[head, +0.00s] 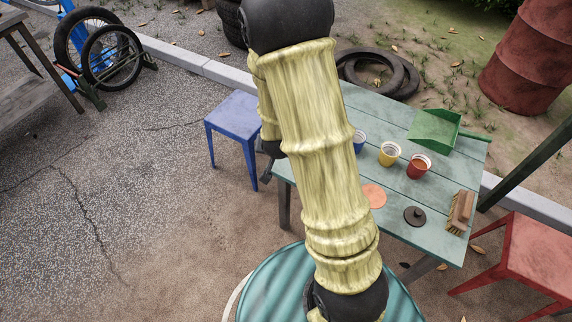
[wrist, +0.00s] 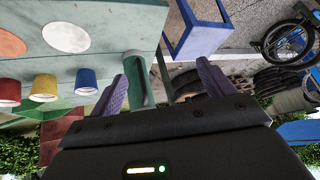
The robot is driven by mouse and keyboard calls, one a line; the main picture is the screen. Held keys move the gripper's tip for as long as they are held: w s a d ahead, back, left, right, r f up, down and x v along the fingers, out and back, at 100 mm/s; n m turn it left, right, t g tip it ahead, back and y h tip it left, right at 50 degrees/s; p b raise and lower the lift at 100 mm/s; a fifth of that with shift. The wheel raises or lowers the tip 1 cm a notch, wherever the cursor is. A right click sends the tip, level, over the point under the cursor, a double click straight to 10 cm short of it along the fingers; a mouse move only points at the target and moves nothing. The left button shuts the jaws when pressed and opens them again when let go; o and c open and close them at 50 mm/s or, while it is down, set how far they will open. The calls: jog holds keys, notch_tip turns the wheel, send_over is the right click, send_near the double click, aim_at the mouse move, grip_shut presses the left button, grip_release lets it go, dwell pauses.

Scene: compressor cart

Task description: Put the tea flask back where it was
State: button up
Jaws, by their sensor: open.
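My gripper (wrist: 162,70) is open, its two purple fingers spread in the wrist view, which shows the scene upside down. A green cylinder (wrist: 138,76), apparently the tea flask, appears between the fingers, closer to the left one. It is near the edge of the table; I cannot tell whether it is within the fingers' reach or beyond them. In the head view my arm hides the gripper and the flask. A white disc (wrist: 68,37) and an orange disc (wrist: 8,42) lie on the green table (head: 440,180); the orange disc also shows in the head view (head: 374,195).
Blue (head: 358,140), yellow (head: 389,153) and red (head: 418,166) cups stand on the table, with a green dustpan (head: 434,130), a brush (head: 459,212) and a dark lid-like disc (head: 414,216). A blue stool (head: 234,112) and a red seat (head: 525,255) flank it.

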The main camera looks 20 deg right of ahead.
jog(key=s+a+r+n+g+y, duration=0.1)
jog(key=s+r+n+g, duration=0.1)
jog(key=s+r, duration=0.3)
jog(key=s+a+r+n+g, duration=0.1)
jog(key=s+r+n+g, duration=0.1)
jog(key=s+r, duration=0.3)
jog(key=s+n, duration=0.1)
jog(key=s, duration=0.2)
jog(key=shift+s+a+r+n+y, duration=0.25)
jog(key=shift+a+n+y, duration=0.05)
jog(key=shift+y, duration=0.1)
jog(key=shift+w+d, duration=0.1)
